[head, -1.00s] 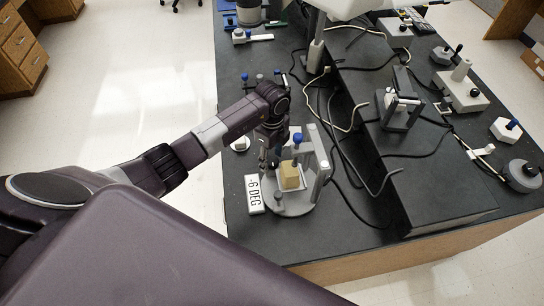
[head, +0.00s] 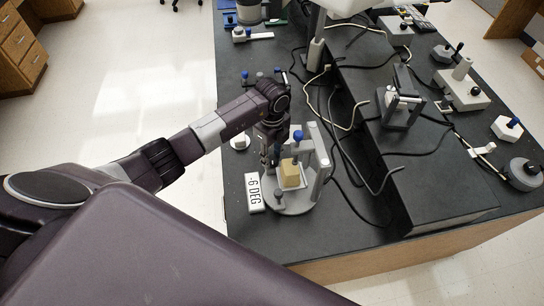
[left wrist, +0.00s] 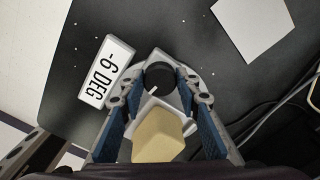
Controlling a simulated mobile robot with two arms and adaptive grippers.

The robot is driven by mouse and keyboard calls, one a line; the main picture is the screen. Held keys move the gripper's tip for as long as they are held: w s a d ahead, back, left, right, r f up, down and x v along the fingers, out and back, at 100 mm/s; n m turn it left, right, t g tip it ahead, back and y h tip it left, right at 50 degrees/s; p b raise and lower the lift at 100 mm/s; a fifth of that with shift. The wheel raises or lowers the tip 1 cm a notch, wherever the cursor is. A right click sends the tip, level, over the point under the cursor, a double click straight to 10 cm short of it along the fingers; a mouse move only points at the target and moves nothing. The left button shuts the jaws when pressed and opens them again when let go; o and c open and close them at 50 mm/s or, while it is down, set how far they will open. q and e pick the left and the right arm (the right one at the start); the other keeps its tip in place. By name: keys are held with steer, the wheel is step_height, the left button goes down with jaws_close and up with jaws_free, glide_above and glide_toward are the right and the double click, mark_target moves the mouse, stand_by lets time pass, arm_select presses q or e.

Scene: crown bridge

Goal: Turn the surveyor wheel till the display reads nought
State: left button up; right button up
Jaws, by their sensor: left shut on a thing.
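The display (head: 254,193), a white plate with black characters, reads -6 DEG beside the round grey base of an instrument. It also shows in the left wrist view (left wrist: 105,70). The surveyor wheel (left wrist: 160,76) is a small round black knob with a white pointer mark. My left gripper (head: 269,170) reaches down at the instrument's near left side. In the left wrist view its blue-padded fingers (left wrist: 160,84) are on both sides of the wheel, shut on it. In the head view the gripper hides the wheel. My right gripper is not in view.
A yellowish block (head: 290,175) sits on the instrument, close to my left fingers. An upright grey frame (head: 321,160) and a blue-topped post (head: 297,139) stand behind it. Cables (head: 350,180) run to the right. Other devices fill the bench's right side.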

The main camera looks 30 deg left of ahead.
arm_select(q)
steer(key=m+b, duration=0.3)
steer(key=m, duration=0.3)
steer(key=shift+w+a+f+b, duration=0.1)
steer(key=shift+f+b, duration=0.05)
steer(key=shift+b, duration=0.15)
steer(key=m+b, duration=0.2)
steer(key=m, duration=0.2)
steer(key=shift+b, duration=0.35)
steer(key=shift+m+b, duration=0.6)
steer(key=shift+m, duration=0.4)
steer(key=shift+r, duration=0.2)
steer(key=o, duration=1.1)
steer(key=shift+o, duration=0.3)
